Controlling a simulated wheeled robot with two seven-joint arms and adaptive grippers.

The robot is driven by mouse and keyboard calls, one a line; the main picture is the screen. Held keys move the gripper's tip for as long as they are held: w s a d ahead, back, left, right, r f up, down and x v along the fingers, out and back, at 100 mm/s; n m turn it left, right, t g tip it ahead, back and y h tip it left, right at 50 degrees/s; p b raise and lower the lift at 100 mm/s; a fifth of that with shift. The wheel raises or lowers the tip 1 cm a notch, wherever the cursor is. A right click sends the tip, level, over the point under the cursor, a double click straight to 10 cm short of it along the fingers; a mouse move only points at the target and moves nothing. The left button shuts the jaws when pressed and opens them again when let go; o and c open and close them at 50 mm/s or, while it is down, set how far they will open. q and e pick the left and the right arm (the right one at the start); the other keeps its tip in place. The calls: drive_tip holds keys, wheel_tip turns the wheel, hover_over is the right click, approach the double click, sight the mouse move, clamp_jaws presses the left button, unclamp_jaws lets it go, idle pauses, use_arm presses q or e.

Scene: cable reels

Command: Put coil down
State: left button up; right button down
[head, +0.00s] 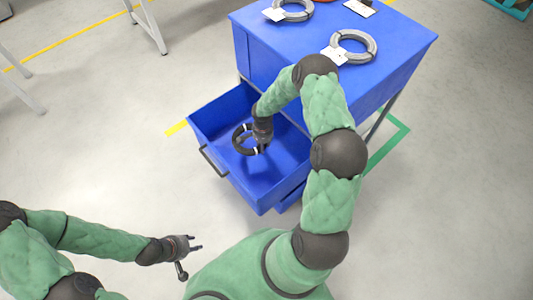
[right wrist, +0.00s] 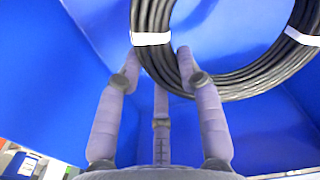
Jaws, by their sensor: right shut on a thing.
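A black cable coil (head: 238,142) with white tape bands is inside the open blue drawer (head: 236,190). My right gripper (head: 261,143) reaches down into the drawer and is shut on the coil's near side. In the right wrist view, the gripper's fingers (right wrist: 160,66) sit around the coil's bundle (right wrist: 250,82), with the blue drawer walls (right wrist: 50,75) around it. I cannot tell whether the coil touches the drawer floor. My left gripper (head: 190,252) is open and empty over the floor, at the lower left.
The drawer belongs to a blue cabinet (head: 290,50). On its top lie a grey coil (head: 365,43) with a white tag, another grey coil (head: 297,11), and part of an orange object at the back edge. The drawer's front half is free. A trestle leg (head: 152,28) stands far left.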

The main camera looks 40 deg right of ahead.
drive_tip(key=shift+m, duration=0.4)
drive_tip(key=f+b, duration=0.1)
drive_tip(key=f, duration=0.2)
drive_tip(key=f+b, duration=0.2)
drive_tip(key=f, duration=0.2)
drive_tip(key=f+b, duration=0.1)
drive_tip(key=f, duration=0.3)
drive_tip(key=shift+d+f, duration=0.1)
drive_tip(key=shift+d, duration=0.25)
drive_tip(key=shift+f, duration=0.7)
drive_tip(key=c, duration=0.8)
unclamp_jaws()
drive_tip(key=shift+s, duration=0.1)
wheel_tip(320, 180, up, 13)
drive_tip(key=p, duration=0.4)
drive_tip(key=shift+r+p, duration=0.1)
drive_tip(key=shift+p, duration=0.25)
